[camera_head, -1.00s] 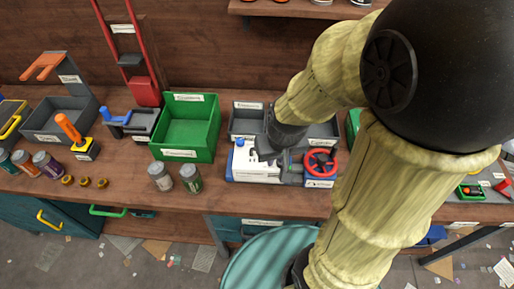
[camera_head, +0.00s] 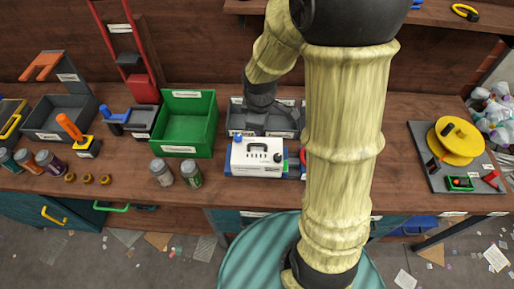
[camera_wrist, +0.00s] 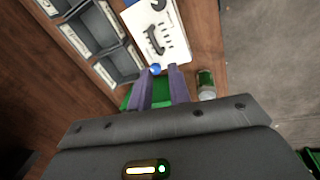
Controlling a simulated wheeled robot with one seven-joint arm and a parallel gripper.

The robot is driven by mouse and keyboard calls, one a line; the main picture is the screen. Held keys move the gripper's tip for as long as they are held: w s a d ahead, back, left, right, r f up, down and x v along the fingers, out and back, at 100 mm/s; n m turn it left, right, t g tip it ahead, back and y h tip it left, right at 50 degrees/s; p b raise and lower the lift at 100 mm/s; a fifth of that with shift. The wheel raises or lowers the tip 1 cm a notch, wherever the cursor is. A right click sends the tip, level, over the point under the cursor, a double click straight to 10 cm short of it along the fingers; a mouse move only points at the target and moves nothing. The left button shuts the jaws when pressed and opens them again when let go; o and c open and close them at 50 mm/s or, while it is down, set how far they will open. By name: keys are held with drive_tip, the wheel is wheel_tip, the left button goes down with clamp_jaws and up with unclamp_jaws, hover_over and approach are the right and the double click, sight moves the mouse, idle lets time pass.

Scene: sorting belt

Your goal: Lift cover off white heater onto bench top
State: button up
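The white heater (camera_head: 268,145), a white box with a blue base and a black handle on top, stands on the bench at mid-picture. In the wrist view its white top (camera_wrist: 178,42) and black handle (camera_wrist: 154,40) lie beyond my fingertips. I cannot tell a separate cover from the body. My gripper (camera_wrist: 163,72) has its two fingers apart with nothing between them.
A green bin (camera_head: 187,150) stands left of the heater, with two jars (camera_head: 190,175) in front. Grey bins (camera_head: 237,119) stand behind it. A board with a yellow reel (camera_head: 455,140) lies at the right.

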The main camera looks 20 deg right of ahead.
sight(258, 144)
drive_tip(key=shift+w+a+n, duration=0.15)
drive_tip(key=shift+w+n, duration=0.65)
drive_tip(key=shift+n, duration=0.4)
drive_tip(key=shift+f, duration=0.1)
drive_tip(key=f, duration=0.4)
drive_tip(key=w+f+p, duration=0.1)
drive_tip(key=f, duration=0.3)
drive_tip(key=w+f, duration=0.1)
drive_tip(key=f, duration=0.3)
drive_tip(key=shift+w+d, duration=0.15)
drive_tip(key=shift+d, duration=0.2)
drive_tip(key=shift+w+d+f+p, duration=0.15)
drive_tip(key=shift+d+f+p, duration=0.05)
drive_tip(key=shift+f+p, duration=0.65)
drive_tip(key=shift+w+d+f+p, duration=0.1)
drive_tip(key=shift+w+f+p, duration=0.1)
drive_tip(key=shift+f, duration=0.6)
drive_tip(key=shift+w+d+f+p, duration=0.1)
drive_tip(key=shift+w+f+p, duration=0.1)
drive_tip(key=shift+f, duration=0.6)
drive_tip(key=shift+s, duration=0.1)
